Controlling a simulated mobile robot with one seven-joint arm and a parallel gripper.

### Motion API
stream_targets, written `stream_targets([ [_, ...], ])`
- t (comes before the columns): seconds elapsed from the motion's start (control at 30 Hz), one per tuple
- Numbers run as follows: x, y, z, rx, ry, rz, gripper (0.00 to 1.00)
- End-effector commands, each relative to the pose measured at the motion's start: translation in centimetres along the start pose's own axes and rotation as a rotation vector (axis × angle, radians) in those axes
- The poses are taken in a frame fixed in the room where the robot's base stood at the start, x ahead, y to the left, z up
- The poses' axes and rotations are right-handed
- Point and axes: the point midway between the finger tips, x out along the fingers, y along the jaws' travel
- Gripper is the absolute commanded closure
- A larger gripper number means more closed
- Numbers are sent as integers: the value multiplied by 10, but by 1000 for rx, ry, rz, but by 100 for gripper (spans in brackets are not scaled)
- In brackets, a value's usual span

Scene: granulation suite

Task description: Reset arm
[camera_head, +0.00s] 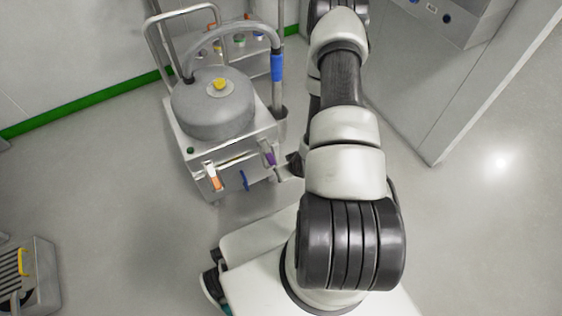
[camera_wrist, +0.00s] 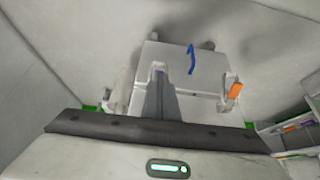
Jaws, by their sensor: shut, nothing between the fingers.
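My arm extends up the middle of the head view, away from my base. My gripper shows in the wrist view (camera_wrist: 159,72) as narrow grey fingers, shut and empty. They stand in front of a steel cart (camera_head: 190,160), whose box also fills the middle of the wrist view (camera_wrist: 205,82). In the head view only a small grey part near the cart's right side shows beside my arm, and I cannot make out the fingers there.
The cart carries a grey round vessel (camera_head: 213,105) with a yellow knob. Orange (camera_head: 213,178), blue (camera_head: 243,181) and purple (camera_head: 269,154) handles are on the cart. A steel cabinet (camera_head: 420,90) stands at right. A machine (camera_head: 38,275) sits lower left.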

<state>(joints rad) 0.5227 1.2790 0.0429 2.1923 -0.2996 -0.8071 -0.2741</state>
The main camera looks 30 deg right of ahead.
Motion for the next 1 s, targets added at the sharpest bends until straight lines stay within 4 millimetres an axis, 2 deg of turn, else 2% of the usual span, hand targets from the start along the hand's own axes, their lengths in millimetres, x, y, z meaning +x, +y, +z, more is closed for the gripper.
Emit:
stream_targets([
  [0.1,-12,0,8,0,-1,-1,100],
  [0.33,-18,0,12,-1,1,0,100],
  [0.47,-18,0,11,-1,2,0,100],
  [0.57,-22,3,0,-10,1,5,100],
  [0.67,-36,12,-30,-31,-3,22,100],
  [0.77,-63,20,-74,-55,-12,46,100],
  [0.9,-116,21,-135,-75,-28,82,100],
  [1.0,-159,15,-170,-80,-36,102,100],
])
